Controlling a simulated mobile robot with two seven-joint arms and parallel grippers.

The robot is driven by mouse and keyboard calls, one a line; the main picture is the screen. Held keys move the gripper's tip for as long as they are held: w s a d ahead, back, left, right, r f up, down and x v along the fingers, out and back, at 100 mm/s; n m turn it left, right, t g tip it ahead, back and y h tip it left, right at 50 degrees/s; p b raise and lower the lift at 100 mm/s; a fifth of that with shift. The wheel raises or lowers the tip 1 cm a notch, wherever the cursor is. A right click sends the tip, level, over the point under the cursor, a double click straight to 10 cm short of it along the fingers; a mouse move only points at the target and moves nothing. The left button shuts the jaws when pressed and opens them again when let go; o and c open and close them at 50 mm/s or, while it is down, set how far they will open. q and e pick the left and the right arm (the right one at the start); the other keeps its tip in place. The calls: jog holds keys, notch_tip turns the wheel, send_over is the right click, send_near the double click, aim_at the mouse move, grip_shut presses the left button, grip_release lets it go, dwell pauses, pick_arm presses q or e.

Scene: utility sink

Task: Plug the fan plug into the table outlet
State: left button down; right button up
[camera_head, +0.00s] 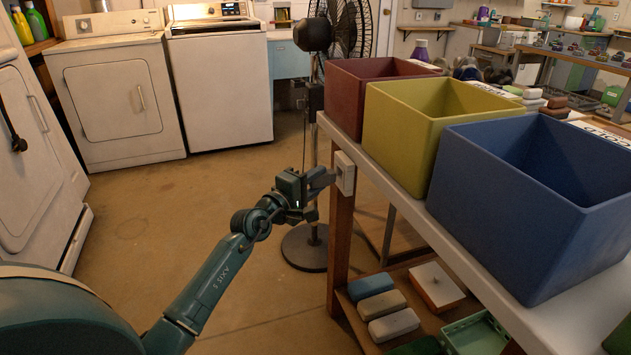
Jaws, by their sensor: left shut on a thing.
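The table outlet (346,173) is a small pale box on the wooden front leg of the table. My left gripper (324,182) is at the outlet's left side, its fingers pointing right toward it. It is shut on the fan plug, which is mostly hidden by the fingers. I cannot tell whether the plug touches the outlet or is in it. The black standing fan (315,35) is behind the gripper, with its round base (306,247) on the floor. A thin dark cord hangs along the fan's pole. My right gripper is not in view.
The table (445,240) bears a red bin (345,95), a yellow bin (398,130) and a blue bin (500,205). A lower shelf below holds several blocks (394,325). A washer (218,85) and dryer (115,95) stand behind.

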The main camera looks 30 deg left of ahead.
pick_arm(q)
jog(key=shift+w+d, duration=0.9)
jog(key=shift+w, duration=0.1)
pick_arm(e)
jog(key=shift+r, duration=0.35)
pick_arm(q)
jog(key=c, duration=1)
grip_release()
jog(key=shift+o, duration=0.2)
jog(key=shift+p, duration=0.3)
jog(key=s+a+p, duration=0.1)
jog(key=s+a, duration=0.1)
jog(key=s, duration=1.1)
jog(key=shift+p, duration=0.35)
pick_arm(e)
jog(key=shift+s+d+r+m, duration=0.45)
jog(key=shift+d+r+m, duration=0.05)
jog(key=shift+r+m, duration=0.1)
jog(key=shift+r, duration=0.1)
